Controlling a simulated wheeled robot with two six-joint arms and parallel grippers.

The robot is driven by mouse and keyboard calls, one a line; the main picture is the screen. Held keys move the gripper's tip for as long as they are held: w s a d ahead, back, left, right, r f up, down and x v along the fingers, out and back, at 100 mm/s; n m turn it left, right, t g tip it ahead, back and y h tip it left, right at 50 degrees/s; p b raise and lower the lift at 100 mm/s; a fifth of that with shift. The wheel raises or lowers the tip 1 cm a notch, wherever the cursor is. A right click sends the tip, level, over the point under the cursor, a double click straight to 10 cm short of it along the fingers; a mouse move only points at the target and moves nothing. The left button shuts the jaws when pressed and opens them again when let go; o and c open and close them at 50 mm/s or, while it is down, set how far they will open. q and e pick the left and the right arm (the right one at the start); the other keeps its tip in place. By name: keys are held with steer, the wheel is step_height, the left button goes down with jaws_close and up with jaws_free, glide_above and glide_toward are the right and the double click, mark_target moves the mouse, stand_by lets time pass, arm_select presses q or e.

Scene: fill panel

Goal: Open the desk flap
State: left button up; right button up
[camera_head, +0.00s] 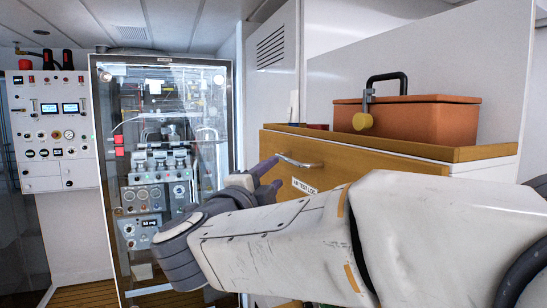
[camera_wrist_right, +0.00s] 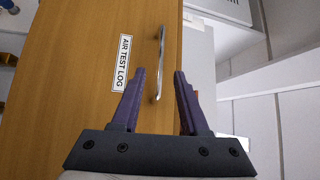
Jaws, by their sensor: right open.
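The desk flap (camera_head: 335,165) is a wooden front panel with a metal bar handle (camera_head: 300,163) near its top and a white label reading "AIR TEST LOG". In the right wrist view the flap (camera_wrist_right: 90,60) fills the left half, and the handle (camera_wrist_right: 160,60) shows between the fingertips. My right gripper (camera_head: 266,176) is open, with its purple fingers close to the left end of the handle in the head view. In the right wrist view my right gripper (camera_wrist_right: 160,74) is empty; I cannot tell whether it touches the handle. My right arm hides the flap's lower part. My left gripper is not in view.
A brown box (camera_head: 420,118) with a black handle and a yellow tag stands on the desk top. A glass-fronted equipment cabinet (camera_head: 165,170) stands to the left, with a white control panel (camera_head: 55,130) on the wall beyond it.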

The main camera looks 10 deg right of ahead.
mark_target(287, 161)
steer(key=p+x, duration=0.1)
steer(key=x, duration=0.3)
steer(key=p+x, duration=0.2)
steer(key=x, duration=0.2)
steer(key=shift+w+d+r, duration=0.2)
steer(key=shift+w+r, duration=0.05)
steer(key=shift+w, duration=0.05)
steer(key=shift+w+d+p, duration=0.25)
steer(key=shift+w+p, duration=0.1)
steer(key=shift+w, duration=0.05)
jaws_close()
steer(key=shift+f, duration=0.15)
stand_by(0.5)
